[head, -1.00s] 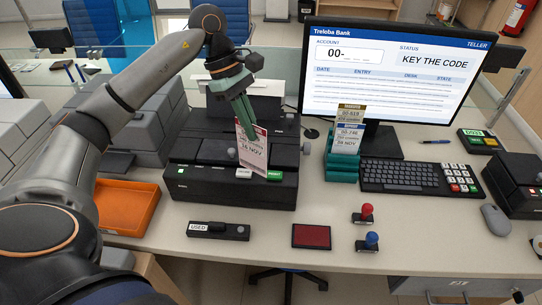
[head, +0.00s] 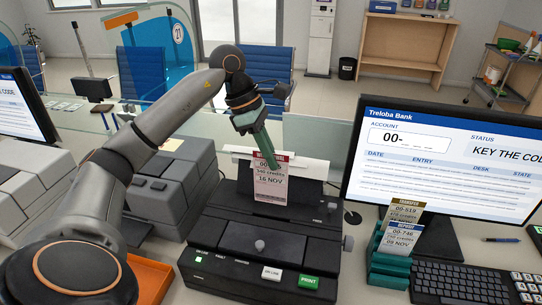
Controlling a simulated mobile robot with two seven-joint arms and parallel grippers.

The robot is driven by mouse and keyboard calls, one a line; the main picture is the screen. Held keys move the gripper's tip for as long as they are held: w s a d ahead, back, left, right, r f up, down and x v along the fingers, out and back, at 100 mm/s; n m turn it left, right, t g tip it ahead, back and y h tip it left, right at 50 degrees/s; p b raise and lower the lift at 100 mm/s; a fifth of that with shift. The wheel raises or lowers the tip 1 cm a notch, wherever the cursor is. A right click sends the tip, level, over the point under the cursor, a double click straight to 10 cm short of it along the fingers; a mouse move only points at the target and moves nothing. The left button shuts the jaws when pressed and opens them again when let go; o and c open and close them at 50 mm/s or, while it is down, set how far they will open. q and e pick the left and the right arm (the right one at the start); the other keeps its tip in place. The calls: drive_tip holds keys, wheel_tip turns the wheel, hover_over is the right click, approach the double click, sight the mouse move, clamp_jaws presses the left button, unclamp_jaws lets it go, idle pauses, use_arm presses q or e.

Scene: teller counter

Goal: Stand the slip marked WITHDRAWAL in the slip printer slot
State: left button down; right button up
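The slip (head: 270,187) is pale with a dark red header, mostly covered by my fingers; "340 credits" and "16 NOV" show below it. My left gripper (head: 268,153) is shut on its top edge and holds it upright. The slip printer (head: 225,228) is the black machine in the middle. The slip is over the printer's rear top part, in front of a white plate (head: 308,167). I cannot tell whether its lower edge is in the slot or just above or in front of it. My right gripper is not in view.
A teal rack (head: 388,265) holds TRANSFER and DEPOSIT slips right of the printer. The monitor (head: 450,165) and keyboard (head: 460,285) are at the right. Grey machines (head: 170,185) and an orange tray (head: 150,272) are at the left. A glass screen runs behind.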

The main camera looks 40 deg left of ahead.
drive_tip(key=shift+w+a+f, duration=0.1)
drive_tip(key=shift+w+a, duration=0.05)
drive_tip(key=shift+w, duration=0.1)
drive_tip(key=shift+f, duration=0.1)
